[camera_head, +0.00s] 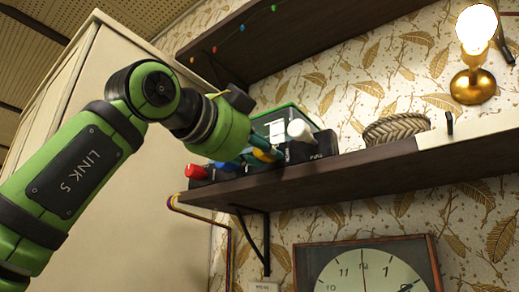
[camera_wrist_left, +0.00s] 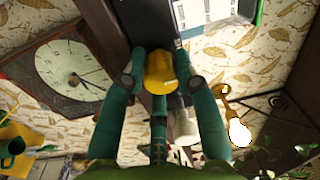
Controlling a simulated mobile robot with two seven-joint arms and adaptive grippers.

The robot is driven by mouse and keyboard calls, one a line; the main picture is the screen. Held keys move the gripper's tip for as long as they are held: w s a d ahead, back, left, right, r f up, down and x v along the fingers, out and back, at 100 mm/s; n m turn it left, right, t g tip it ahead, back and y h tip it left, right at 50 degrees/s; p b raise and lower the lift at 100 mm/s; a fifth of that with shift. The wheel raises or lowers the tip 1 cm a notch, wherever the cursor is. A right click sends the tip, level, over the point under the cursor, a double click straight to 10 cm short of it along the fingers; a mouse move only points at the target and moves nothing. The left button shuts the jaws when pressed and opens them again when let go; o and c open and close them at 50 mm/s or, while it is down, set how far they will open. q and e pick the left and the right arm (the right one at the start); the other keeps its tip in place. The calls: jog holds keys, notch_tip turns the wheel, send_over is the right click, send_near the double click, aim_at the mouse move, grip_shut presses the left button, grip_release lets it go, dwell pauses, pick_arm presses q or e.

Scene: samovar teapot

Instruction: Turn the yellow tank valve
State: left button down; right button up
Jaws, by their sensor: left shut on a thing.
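The yellow tank valve (camera_wrist_left: 159,72) shows between the teal fingers of my left gripper (camera_wrist_left: 160,82) in the left wrist view. The fingers are closed around its sides. In the head view my left gripper (camera_head: 262,150) reaches in from the left to the row of valves on the shelf. Only a small bit of yellow (camera_head: 265,156) shows there among the fingers; the rest of the valve is hidden. How far the valve is turned cannot be told. My right gripper is in neither view.
A red valve (camera_head: 196,172) and a blue one (camera_head: 226,168) sit left of the gripper, a white one (camera_head: 300,130) to the right. A green-edged clear tank (camera_head: 290,114) stands behind. The shelf (camera_head: 350,170) also holds a woven basket (camera_head: 396,128). A clock (camera_head: 362,272) hangs below.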

pick_arm(q)
jog(key=shift+r, duration=0.2)
jog(key=c, duration=1.1)
grip_release()
jog(key=shift+o, duration=0.8)
jog(key=shift+w+d+f, duration=0.1)
jog(key=shift+f, duration=0.05)
jog(key=v, duration=1.2)
